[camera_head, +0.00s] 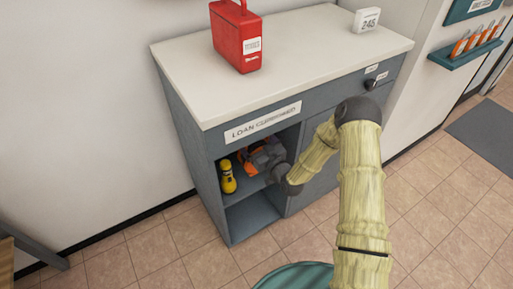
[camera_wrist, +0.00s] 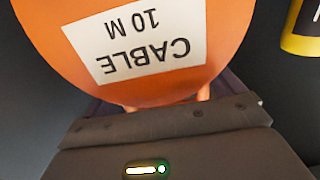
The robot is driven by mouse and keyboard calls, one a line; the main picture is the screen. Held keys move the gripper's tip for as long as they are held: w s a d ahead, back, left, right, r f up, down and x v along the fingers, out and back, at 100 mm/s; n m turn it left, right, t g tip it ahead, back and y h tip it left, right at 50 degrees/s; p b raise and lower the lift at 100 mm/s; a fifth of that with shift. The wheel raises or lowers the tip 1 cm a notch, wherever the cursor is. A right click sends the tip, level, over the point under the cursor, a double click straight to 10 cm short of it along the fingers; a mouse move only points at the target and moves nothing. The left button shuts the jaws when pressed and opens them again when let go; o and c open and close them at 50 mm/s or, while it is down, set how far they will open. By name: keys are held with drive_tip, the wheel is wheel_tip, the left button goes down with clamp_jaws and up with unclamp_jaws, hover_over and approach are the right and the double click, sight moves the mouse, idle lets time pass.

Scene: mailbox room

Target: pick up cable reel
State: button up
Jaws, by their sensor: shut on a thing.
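The cable reel (camera_wrist: 190,80) is orange with a white label reading "CABLE 10 M", upside down in the wrist view. In the head view a little of its orange (camera_head: 243,155) shows in the upper compartment of the grey cabinet, mostly hidden by my gripper. My gripper (camera_head: 262,157) reaches into that compartment and is shut on the reel. In the wrist view the reel fills the space just beyond the gripper body, and the fingertips are hidden. I cannot tell whether the reel touches the shelf.
A yellow and black object (camera_head: 228,178) stands left of the reel on the same shelf. The cabinet (camera_head: 190,130) encloses the compartment above and at the sides. A red case (camera_head: 236,38) and a white number block (camera_head: 367,19) stand on its top. The lower compartment looks empty.

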wheel_tip(320, 180, up, 6)
drive_tip(key=shift+p, duration=0.5)
drive_tip(key=shift+a+f, duration=0.1)
